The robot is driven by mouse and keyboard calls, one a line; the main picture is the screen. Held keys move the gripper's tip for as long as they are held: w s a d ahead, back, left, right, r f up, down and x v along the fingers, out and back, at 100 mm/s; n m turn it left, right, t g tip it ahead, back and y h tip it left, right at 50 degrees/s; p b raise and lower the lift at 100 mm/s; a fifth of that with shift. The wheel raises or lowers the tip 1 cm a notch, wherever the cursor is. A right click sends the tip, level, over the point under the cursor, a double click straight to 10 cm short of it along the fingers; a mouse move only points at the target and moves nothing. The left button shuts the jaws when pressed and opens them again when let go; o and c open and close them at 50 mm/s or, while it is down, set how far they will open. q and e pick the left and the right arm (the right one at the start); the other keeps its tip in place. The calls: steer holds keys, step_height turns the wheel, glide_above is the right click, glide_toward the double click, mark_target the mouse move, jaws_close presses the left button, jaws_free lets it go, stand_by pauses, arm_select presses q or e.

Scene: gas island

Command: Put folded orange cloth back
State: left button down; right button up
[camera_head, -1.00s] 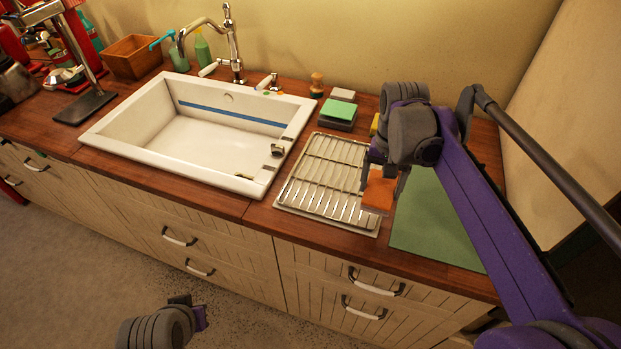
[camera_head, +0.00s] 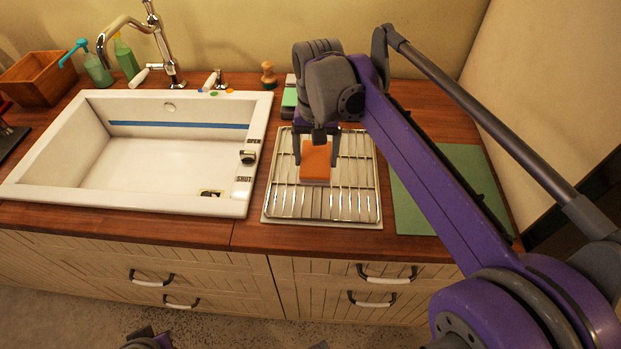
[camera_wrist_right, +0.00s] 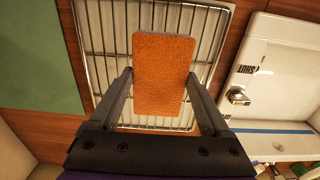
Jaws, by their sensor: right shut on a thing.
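The folded orange cloth (camera_head: 316,162) is a small, flat rectangular block. My right gripper (camera_head: 316,155) is shut on it, one finger on each side. In the right wrist view the orange cloth (camera_wrist_right: 163,85) sits between the fingertips of my right gripper (camera_wrist_right: 160,77). The cloth is over the wire drying rack (camera_head: 355,195); I cannot tell whether it touches the wires. Only a small part of my left gripper (camera_head: 150,341) shows at the bottom edge of the head view, and its jaws cannot be made out.
A white sink (camera_head: 170,165) stands left of the rack, with a tap (camera_head: 160,50) behind it. A green mat (camera_head: 425,200) lies right of the rack, partly behind my right arm. A green sponge (camera_head: 289,97) lies behind the rack, partly hidden by my gripper.

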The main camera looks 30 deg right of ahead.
mark_target(315, 188)
step_height(315, 188, down, 3)
steer(key=shift+s+r, duration=0.1)
steer(key=shift+f, duration=2.15)
steer(key=shift+f+b, duration=0.15)
steer(key=shift+b, duration=0.15)
steer(key=o, duration=1.3)
steer(key=shift+c, duration=0.2)
steer(key=shift+r, duration=0.2)
step_height(315, 188, up, 12)
steer(key=shift+p, duration=0.65)
